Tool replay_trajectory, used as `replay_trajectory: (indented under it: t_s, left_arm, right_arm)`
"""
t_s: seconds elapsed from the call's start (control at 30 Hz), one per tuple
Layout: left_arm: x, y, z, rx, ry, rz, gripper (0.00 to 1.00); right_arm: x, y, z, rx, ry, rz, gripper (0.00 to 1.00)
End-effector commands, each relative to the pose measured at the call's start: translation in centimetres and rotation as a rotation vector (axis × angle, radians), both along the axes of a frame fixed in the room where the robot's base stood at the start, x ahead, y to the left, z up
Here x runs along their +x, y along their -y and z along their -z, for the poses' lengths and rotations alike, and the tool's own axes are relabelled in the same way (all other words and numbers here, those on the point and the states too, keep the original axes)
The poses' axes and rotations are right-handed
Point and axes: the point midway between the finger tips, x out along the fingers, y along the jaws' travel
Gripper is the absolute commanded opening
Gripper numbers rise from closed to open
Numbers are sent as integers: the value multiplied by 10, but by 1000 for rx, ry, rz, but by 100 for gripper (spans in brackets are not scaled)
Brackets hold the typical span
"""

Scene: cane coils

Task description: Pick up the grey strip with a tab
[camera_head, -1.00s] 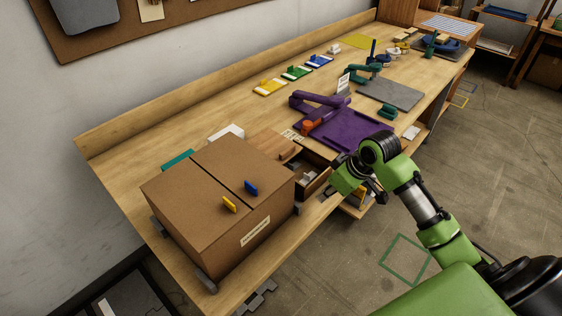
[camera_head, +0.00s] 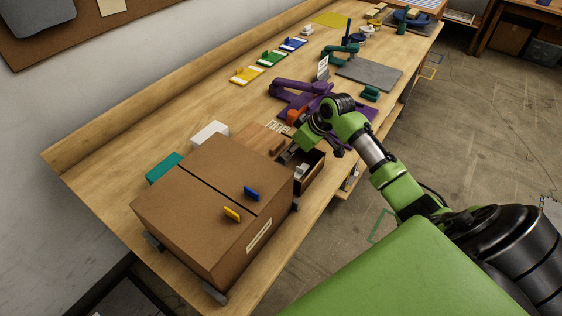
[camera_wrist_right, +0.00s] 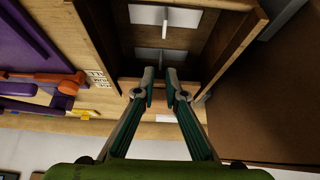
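Two pale strips, each with an upright tab, lie inside an open wooden drawer-like box (camera_wrist_right: 238,40). The nearer strip (camera_wrist_right: 145,55) looks greyer and lies just past my fingertips in the right wrist view. The farther strip (camera_wrist_right: 190,18) looks whiter. In the head view a pale piece (camera_head: 301,171) shows in the box (camera_head: 316,165), but which strip it is cannot be told. My right gripper (camera_wrist_right: 160,82) is open, with a narrow empty gap between its fingers, at the box. It also shows in the head view (camera_head: 290,155). My left gripper is out of view.
A large brown carton (camera_head: 205,210) with yellow and blue tabs stands directly beside the box. A wooden lid-like block (camera_head: 258,141) is behind it. A purple tray and clamp (camera_head: 300,88) lie farther along the bench. Bare bench (camera_head: 210,100) stretches along the wall side.

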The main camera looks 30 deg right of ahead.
Motion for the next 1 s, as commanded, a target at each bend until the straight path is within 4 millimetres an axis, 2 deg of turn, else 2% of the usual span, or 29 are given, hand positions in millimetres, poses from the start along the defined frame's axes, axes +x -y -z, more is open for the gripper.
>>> replay_trajectory:
  t_s: [0.07, 0.17, 0.3, 0.5, 0.73, 0.8, 1.0]
  left_arm:
    - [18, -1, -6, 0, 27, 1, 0]
    - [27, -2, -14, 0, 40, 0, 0]
    - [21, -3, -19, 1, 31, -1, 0]
    - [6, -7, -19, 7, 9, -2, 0]
    - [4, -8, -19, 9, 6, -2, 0]
    - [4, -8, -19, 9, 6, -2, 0]
    - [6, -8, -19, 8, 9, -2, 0]
  right_arm:
    - [2, -2, 4, 3, -2, 2, 11]
    - [7, -5, 14, 3, -3, 1, 11]
    - [15, -8, 31, 3, -2, 2, 11]
    - [21, -10, 44, 0, -1, 1, 11]
    - [22, -10, 45, -1, 0, 0, 11]
    - [22, -10, 45, -1, -1, 0, 1]
    - [22, -10, 45, 0, -1, 0, 0]
